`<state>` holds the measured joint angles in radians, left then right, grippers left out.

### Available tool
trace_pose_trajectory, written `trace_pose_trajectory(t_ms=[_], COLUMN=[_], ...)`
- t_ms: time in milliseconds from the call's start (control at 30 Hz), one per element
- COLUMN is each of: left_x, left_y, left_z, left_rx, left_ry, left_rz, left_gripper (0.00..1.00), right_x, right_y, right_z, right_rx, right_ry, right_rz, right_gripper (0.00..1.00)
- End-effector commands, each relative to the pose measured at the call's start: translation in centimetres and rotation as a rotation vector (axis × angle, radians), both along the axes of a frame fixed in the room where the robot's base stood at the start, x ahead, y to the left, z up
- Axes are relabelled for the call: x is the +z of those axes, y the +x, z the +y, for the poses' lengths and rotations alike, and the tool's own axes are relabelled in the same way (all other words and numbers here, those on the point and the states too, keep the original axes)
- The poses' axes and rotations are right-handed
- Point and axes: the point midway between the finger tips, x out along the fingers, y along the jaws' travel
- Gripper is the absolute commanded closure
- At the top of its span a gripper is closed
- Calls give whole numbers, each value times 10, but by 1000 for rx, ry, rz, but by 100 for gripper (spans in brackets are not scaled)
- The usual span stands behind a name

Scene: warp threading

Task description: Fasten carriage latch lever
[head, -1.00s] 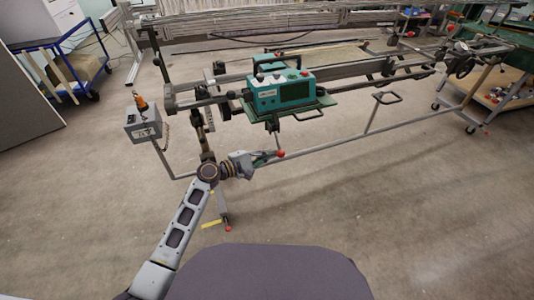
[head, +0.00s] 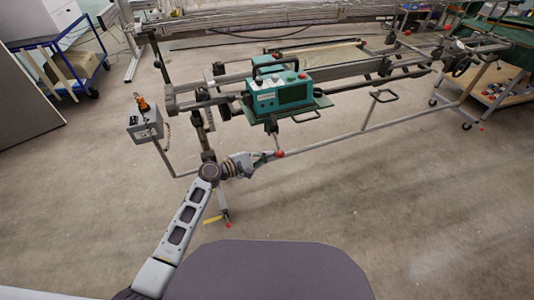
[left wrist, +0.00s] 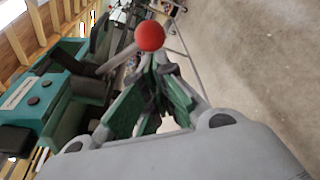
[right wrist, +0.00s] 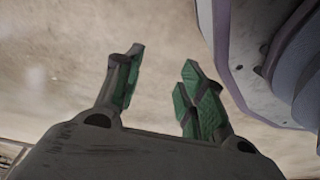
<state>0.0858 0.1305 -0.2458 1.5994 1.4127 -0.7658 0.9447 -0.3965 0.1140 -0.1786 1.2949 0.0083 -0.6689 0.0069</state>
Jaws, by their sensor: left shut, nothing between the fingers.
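The green threading carriage (head: 278,92) sits on the metal frame rails. A lever with a red ball knob (head: 280,153) hangs below its front; I take this as the latch lever. My left gripper (head: 269,156) is just left of the knob in the head view. In the left wrist view the red knob (left wrist: 149,36) is just beyond the fingertips of my left gripper (left wrist: 163,66), which are together and empty. I cannot tell whether they touch the lever. My right gripper (right wrist: 158,72) is open and empty over the floor, outside the head view.
A grey control box (head: 144,124) stands on a post left of the carriage. A long low bar (head: 350,137) runs right from near the knob. A blue trolley (head: 60,65) stands at far left. The floor (head: 420,220) at front right is clear.

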Motion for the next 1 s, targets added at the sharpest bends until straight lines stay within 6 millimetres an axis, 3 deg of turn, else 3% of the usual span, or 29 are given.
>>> trace_pose_trajectory(t_ms=[367, 1000], left_x=[5, 12], left_y=[-4, -10], left_z=[-2, -5], left_rx=[-1, -1], left_ry=[-24, -63], left_rz=[54, 144], left_gripper=[100, 100], right_x=[-28, -37], right_y=[-28, -74], right_z=[-22, -47], right_rx=[-3, 6], right_ry=[-15, -42], right_rz=[-18, 20], right_gripper=[60, 60])
